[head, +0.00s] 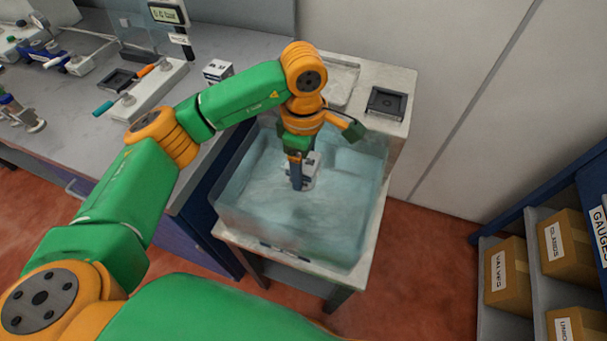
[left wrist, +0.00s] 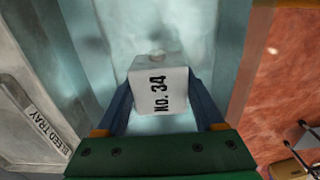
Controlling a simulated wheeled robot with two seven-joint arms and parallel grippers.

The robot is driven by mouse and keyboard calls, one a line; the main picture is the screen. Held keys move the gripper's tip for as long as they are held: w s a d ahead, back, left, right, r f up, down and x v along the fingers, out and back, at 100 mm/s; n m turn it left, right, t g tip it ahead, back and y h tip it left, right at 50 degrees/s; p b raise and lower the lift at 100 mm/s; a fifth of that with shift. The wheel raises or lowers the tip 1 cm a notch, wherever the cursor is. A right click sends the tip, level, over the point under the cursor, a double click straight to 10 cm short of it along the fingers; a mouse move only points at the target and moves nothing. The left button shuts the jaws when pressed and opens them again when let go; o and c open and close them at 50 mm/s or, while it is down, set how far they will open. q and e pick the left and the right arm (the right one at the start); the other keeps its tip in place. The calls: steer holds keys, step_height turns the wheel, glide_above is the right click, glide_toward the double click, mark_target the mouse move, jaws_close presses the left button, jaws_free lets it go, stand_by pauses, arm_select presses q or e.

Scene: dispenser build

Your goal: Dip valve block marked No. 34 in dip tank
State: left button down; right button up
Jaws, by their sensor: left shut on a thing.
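The valve block (left wrist: 160,90) is a pale grey-white block with "No. 34" printed on its face in the left wrist view. It also shows in the head view (head: 311,170), partly behind the gripper. My left gripper (head: 302,178) is shut on it, with a blue finger on each side. The dip tank (head: 235,215) is a clear-walled tank with pale blue-green liquid, on a stand. Gripper and block are over or inside the tank's middle. I cannot tell how deep the block is in the liquid. My right gripper is not in view.
A ledge with a dark square tray (head: 386,103) lies behind the tank. A "BLEED TRAY" label (left wrist: 42,130) shows in the left wrist view. The bench (head: 75,115) at left holds tools and a small white box (head: 217,71). A shelf with cardboard boxes (head: 509,273) stands at right.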

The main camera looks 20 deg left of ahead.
arm_select(q)
steer(key=shift+r+p, duration=3.3)
steer(key=shift+r, duration=1.95)
